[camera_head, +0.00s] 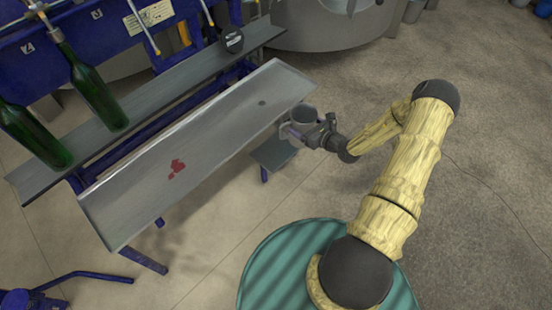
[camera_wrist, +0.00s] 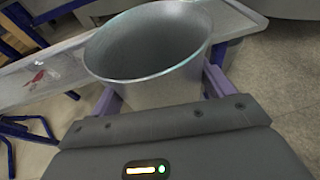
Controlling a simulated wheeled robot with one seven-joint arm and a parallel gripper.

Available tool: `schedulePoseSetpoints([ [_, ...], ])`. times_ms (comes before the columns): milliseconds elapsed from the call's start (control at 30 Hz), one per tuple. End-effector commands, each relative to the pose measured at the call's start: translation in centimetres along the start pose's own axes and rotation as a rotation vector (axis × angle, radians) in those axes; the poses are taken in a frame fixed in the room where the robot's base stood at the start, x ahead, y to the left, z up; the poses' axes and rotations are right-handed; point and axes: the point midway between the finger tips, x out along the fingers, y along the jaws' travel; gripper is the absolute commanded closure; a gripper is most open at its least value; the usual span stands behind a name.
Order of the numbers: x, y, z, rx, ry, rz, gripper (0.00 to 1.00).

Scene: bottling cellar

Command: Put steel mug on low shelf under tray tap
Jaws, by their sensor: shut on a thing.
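The steel mug (camera_head: 303,116) is upright at the right end of the long tray. My gripper (camera_head: 297,131) is shut on it. In the wrist view, the fingers of my gripper (camera_wrist: 161,92) lie on either side of the mug (camera_wrist: 150,72), and its open mouth looks empty. The low shelf (camera_head: 272,153), a small grey plate, shows below the tray's front edge, down and left of the mug. The metal tray (camera_head: 215,130) slopes above it, with a dark spot like a drain hole. I see no tap; the tray may hide it.
Green bottles (camera_head: 97,95) stand on a narrow ledge (camera_head: 150,115) of the blue filling machine (camera_head: 90,40) behind the tray. A large steel vat (camera_head: 325,25) is at the back. The floor right of the tray is open.

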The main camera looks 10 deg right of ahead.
Motion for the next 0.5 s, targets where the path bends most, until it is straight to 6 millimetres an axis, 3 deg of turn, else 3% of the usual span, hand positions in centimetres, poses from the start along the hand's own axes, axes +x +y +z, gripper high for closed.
schedulePoseSetpoints([
  [33, 0.9, -0.4, -2.1, -0.013, -0.003, 0.025, 0.52],
  [500, 5.4, -3.3, -13.8, -0.085, -0.002, 0.265, 0.52],
])
